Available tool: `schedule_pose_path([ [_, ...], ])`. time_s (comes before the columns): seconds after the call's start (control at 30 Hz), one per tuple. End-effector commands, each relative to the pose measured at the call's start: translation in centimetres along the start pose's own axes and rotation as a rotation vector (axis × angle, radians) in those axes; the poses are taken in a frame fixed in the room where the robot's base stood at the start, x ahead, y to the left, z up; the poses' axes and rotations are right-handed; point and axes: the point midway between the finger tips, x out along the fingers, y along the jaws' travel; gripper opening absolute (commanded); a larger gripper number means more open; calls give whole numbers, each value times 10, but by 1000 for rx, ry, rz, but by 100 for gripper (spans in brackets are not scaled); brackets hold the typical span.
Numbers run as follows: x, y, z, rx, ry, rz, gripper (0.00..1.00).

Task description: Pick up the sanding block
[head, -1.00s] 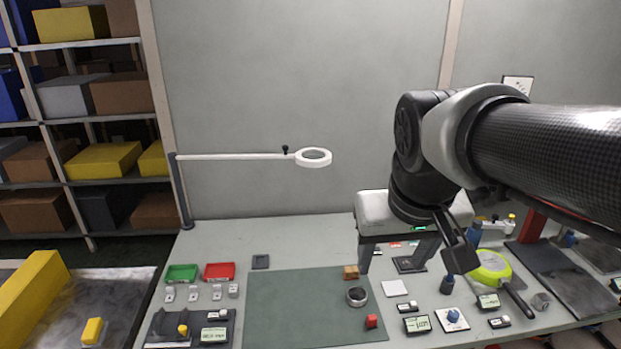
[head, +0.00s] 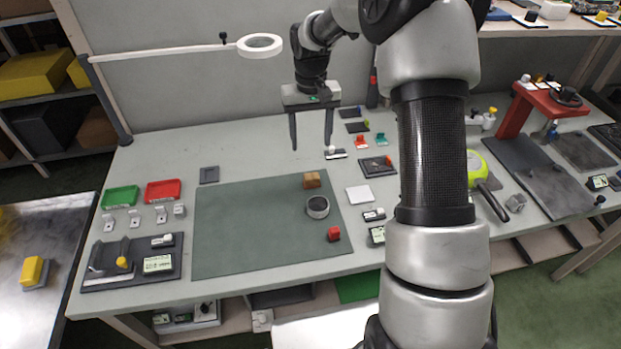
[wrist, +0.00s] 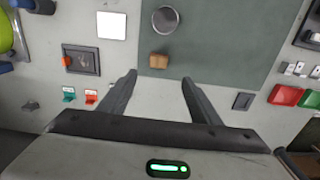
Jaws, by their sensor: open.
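The sanding block appears to be the small tan-brown block (head: 312,180) at the back edge of the green mat, right of its middle. It also shows in the wrist view (wrist: 159,61), just beyond and between my fingertips. My gripper (head: 311,148) points down over the back of the table, open and empty, with its two fingers spread. In the wrist view my gripper (wrist: 159,77) has bare table between its fingers. The fingers are apart from the block.
A white square (head: 359,195) lies right of the mat. Green (head: 121,196) and red (head: 163,191) trays stand left. A ring lamp (head: 260,45) juts over the back.

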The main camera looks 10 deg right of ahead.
Motion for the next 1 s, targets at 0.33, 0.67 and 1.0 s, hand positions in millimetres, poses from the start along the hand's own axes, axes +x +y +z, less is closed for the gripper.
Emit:
schedule_pose_path([
  [0.33,72,0,1,-2,-3,-1,58],
  [0.67,99,1,-1,-1,-2,-1,58],
  [1.0,138,3,-5,-1,0,0,58],
])
